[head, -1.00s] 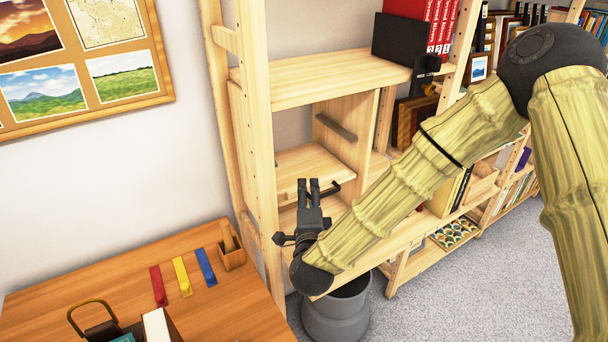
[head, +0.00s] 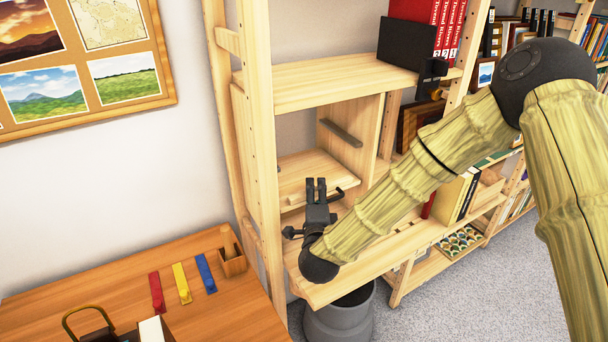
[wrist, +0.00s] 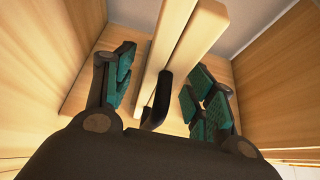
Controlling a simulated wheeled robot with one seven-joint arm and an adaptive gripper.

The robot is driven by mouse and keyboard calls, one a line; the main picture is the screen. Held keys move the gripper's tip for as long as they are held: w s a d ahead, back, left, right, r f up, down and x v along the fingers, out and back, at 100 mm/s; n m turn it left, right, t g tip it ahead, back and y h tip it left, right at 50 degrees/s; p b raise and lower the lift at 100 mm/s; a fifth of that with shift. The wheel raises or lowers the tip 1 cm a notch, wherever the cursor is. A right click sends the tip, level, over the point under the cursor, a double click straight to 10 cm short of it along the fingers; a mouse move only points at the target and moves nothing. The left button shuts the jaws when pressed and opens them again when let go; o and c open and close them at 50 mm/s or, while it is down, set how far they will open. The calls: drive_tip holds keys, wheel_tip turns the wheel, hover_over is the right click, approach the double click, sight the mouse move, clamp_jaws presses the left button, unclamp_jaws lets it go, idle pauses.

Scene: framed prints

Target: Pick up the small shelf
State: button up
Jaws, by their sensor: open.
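The small shelf (head: 312,165) is a light wood board inside a compartment of the tall wooden shelving unit. A black curved handle (head: 343,192) shows near its front edge. My gripper (head: 316,181) is in front of the board and hides part of its edge. In the wrist view, the small shelf's pale wood edge (wrist: 190,38) and its black handle (wrist: 160,98) show between the spread green-padded fingers of my gripper (wrist: 160,90). The fingers are open, with gaps on both sides. Whether either finger touches the wood I cannot tell.
The shelving unit's left upright (head: 258,150) and upper board (head: 335,80) frame the compartment. A dark rail (head: 341,133) is on the inner side panel. A grey bin (head: 340,318) stands below. A wooden desk (head: 225,308) is at the lower left. Red binders (head: 440,22) stand above.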

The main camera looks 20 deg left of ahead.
drive_tip(key=shift+x, duration=0.95)
drive_tip(key=shift+a, duration=0.1)
clamp_jaws()
drive_tip(key=shift+r, duration=0.15)
